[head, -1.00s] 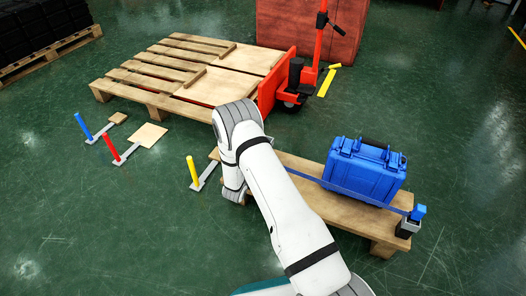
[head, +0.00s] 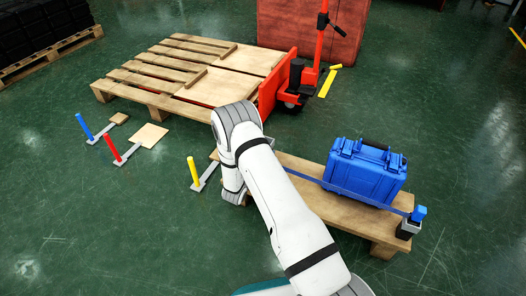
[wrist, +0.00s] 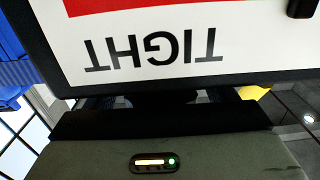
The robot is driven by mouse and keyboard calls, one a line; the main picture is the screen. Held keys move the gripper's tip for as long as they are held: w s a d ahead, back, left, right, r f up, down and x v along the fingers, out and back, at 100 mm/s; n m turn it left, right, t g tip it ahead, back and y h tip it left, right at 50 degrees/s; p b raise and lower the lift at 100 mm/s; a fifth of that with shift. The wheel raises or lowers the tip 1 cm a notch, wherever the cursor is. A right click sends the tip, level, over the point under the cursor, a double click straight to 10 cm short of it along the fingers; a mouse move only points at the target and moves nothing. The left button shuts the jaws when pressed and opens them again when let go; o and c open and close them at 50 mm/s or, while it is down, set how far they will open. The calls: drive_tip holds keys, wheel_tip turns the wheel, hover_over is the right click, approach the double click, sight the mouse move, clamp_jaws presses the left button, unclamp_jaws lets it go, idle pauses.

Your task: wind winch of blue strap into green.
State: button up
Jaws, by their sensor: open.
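A blue strap (head: 332,184) runs across a blue case (head: 366,170) on a wooden pallet (head: 345,213). At the pallet's right end the strap meets a small grey-black winch block (head: 407,229) with a blue top piece (head: 419,213). In the wrist view a dark-framed panel (wrist: 190,60) fills the top, with a red band and the upside-down word TIGHT; no green shows on it. My gripper (wrist: 155,115) shows as a dark body with small lights, close to the panel. It is open; its fingers are mostly hidden. In the head view my arm hides it.
Yellow (head: 193,171), red (head: 111,147) and blue (head: 84,126) levers stand on the floor at left. A large pallet (head: 150,98) and a red pallet jack (head: 296,85) are behind. Green floor is clear at right.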

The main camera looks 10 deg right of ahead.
drive_tip(key=p+v, duration=0.2)
drive_tip(key=v, duration=0.4)
drive_tip(key=shift+s+a, duration=0.4)
drive_tip(key=shift+s, duration=0.05)
drive_tip(key=shift+s, duration=0.1)
